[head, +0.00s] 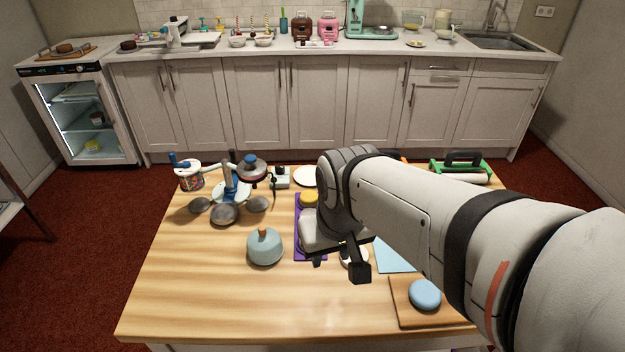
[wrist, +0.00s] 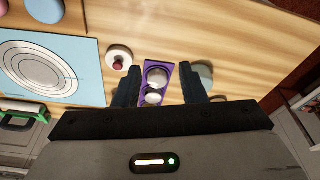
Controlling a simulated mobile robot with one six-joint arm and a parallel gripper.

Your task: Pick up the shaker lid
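My gripper (head: 338,265) hangs low over the middle of the wooden table. In the wrist view its two fingers (wrist: 160,66) are apart, with nothing between the tips. A purple tray (wrist: 148,89) lies beyond and between them, with two round, pale metallic tops on it, a larger one (wrist: 157,77) and a smaller one (wrist: 153,98). I cannot tell for sure which item is the shaker lid. In the head view the purple tray (head: 299,240) is partly hidden by my arm. A white disc with a dark red knob (wrist: 120,57) lies beside the tray.
A pale teal dome with a wooden knob (head: 264,246) stands left of the tray. A blue mat (head: 393,255) and a cutting board (head: 407,314) with a blue round item (head: 425,293) lie right. The front left table is clear.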

